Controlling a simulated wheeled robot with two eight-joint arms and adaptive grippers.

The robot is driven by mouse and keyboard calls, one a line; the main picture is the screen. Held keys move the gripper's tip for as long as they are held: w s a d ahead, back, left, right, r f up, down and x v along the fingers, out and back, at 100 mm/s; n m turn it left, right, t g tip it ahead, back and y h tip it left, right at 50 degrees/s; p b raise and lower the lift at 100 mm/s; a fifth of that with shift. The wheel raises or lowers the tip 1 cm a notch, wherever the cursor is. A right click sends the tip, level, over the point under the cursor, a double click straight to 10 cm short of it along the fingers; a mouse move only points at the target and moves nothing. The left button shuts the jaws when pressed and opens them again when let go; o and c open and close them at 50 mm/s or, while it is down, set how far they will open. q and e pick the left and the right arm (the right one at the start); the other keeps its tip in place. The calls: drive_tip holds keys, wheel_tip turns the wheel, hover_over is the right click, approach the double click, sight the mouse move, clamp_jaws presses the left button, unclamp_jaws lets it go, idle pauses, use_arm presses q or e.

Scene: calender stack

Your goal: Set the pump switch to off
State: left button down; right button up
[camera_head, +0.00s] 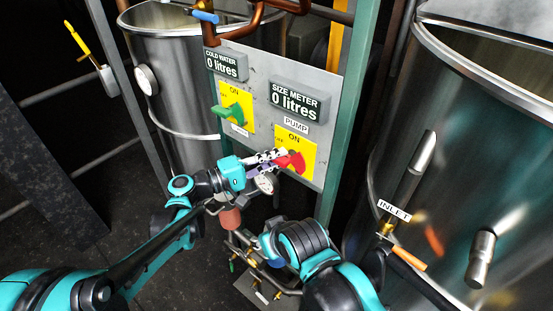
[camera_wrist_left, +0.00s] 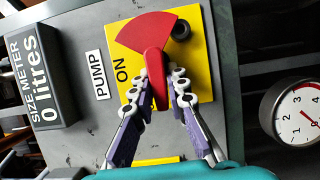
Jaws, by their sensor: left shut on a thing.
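The pump switch (camera_head: 298,163) is a red handle on a yellow plate (camera_head: 308,150) under a PUMP label, low on the grey panel. In the left wrist view, the red handle (camera_wrist_left: 155,66) has a wide fan-shaped end, and an ON mark shows on the plate (camera_wrist_left: 205,70). An OFF mark cannot be made out clearly. My left gripper (camera_head: 279,158) is at the switch; in the wrist view its purple and white fingers (camera_wrist_left: 165,88) are shut on the narrow part of the handle, one on each side. My right arm shows at the bottom centre, with its gripper hidden.
A green switch (camera_head: 232,112) on another yellow plate sits up and left. Two displays, including the size meter (camera_head: 297,103), read 0 litres. A round gauge (camera_wrist_left: 296,110) is beside the panel. Steel tanks (camera_head: 470,170) stand on both sides, with pipes and valves below.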

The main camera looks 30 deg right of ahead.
use_arm(q)
drive_tip(key=shift+f, duration=0.1)
drive_tip(key=c, duration=1.5)
unclamp_jaws()
drive_tip(key=a, duration=1.2)
drive_tip(key=shift+a, duration=0.1)
drive_tip(key=s+a+f+t+y, duration=0.2)
drive_tip(key=s+a+f+y, duration=0.2)
drive_tip(key=a, duration=0.7)
drive_tip(key=s+a+f+t+y, duration=0.2)
drive_tip(key=s+a+f+y, duration=0.2)
drive_tip(key=a+y, duration=0.4)
drive_tip(key=s+a+f+t+y+b, duration=0.1)
drive_tip(key=s+a+f+t+y, duration=0.2)
drive_tip(key=a, duration=1.1)
drive_tip(key=s+f+y, duration=0.1)
drive_tip(key=s+y, duration=0.1)
drive_tip(key=y, duration=0.1)
drive_tip(key=shift+s+f, duration=0.15)
drive_tip(key=shift+f, duration=0.05)
